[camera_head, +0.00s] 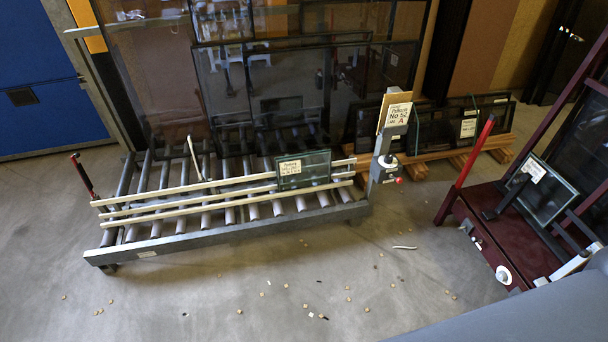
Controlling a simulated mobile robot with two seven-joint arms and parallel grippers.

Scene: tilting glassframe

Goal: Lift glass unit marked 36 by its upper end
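No label with 36 can be read, so I cannot tell which glass unit is meant. A small dark-framed glass unit (318,172) with a pale label leans against the wooden slats of the roller frame. Another small glass unit (549,197) with a white label stands tilted on the dark red frame at the right. A long low glass unit (430,131) with a white label stands on wooden pallets at the back. Large dark glass panes (150,75) stand upright behind the rollers. Neither of my grippers shows.
The roller frame (235,235) fills the left middle. A grey post (383,165) with a "No 52 A" sign stands at its right end. The dark red frame (480,215) has an upright red bar. The concrete floor between is mostly open, with small scattered bits and a white strip (404,247).

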